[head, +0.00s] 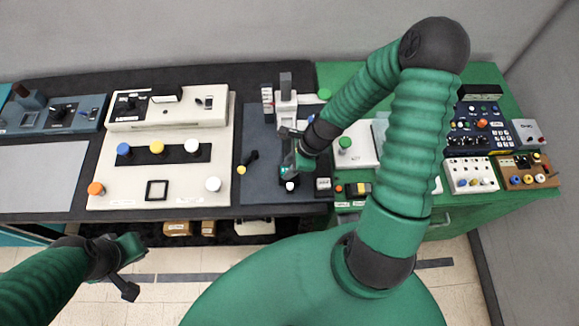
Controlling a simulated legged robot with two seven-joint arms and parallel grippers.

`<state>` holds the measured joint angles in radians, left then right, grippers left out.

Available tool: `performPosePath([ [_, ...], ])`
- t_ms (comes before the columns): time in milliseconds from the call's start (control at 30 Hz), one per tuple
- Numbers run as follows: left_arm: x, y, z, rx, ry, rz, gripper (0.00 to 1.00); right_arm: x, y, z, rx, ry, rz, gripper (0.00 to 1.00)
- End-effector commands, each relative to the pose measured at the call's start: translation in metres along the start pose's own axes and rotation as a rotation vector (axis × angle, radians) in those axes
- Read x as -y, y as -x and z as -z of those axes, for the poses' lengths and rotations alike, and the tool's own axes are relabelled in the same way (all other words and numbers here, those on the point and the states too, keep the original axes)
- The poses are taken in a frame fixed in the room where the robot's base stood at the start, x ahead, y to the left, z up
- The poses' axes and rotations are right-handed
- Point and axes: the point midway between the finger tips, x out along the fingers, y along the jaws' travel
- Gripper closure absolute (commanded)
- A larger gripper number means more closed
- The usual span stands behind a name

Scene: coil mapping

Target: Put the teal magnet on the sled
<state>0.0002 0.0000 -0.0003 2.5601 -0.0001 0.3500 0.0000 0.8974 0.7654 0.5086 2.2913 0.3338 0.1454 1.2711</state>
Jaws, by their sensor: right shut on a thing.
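My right gripper (291,164) reaches down over the dark blue-grey panel in the middle of the bench. It is shut on a small teal piece (287,171), which looks like the teal magnet and is mostly hidden by the fingers. A dark piece with a white knob (290,186) sits just below the fingers; it may be part of the sled, but I cannot tell whether the magnet touches it. My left gripper (128,268) hangs in front of the bench, over the floor, with its fingers apart and nothing between them.
A cream panel (130,185) with several coloured knobs lies left of the dark panel (250,135). A grey-white upright fixture (286,100) stands behind my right gripper. On the right, a green bench (468,210) carries control boxes. My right arm covers part of it.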

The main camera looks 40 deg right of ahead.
Motion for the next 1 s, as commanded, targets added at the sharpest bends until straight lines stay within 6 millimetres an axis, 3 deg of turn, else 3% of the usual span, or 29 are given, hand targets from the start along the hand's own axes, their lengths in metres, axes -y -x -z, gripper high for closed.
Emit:
performPosePath([
  [133, 0.0, 0.0, 0.0, 0.0, 0.0, 0.0, 1.0, 0.001, -0.001, 0.003, 0.001, -0.003, -0.002, 1.0],
  [167, 0.0, 0.0, 0.0, 0.0, 0.0, 0.0, 1.0, 0.001, -0.001, 0.004, 0.001, -0.003, -0.002, 0.72],
  [333, 0.0, 0.0, 0.0, 0.0, -0.001, 0.0, 1.0, 0.001, -0.001, 0.004, 0.002, -0.003, -0.002, 0.52],
  [667, 0.0, 0.0, 0.0, 0.0, -0.001, 0.0, 1.0, 0.0, 0.003, 0.001, -0.001, -0.001, 0.001, 0.52],
  [767, 0.0, 0.002, 0.001, 0.0, 0.0, 0.0, 1.0, 0.001, 0.018, 0.002, -0.002, -0.002, 0.004, 0.52],
  [1000, 0.0, 0.007, 0.002, 0.0, 0.0, 0.0, 1.0, 0.002, 0.081, 0.003, -0.002, -0.002, 0.006, 0.52],
])
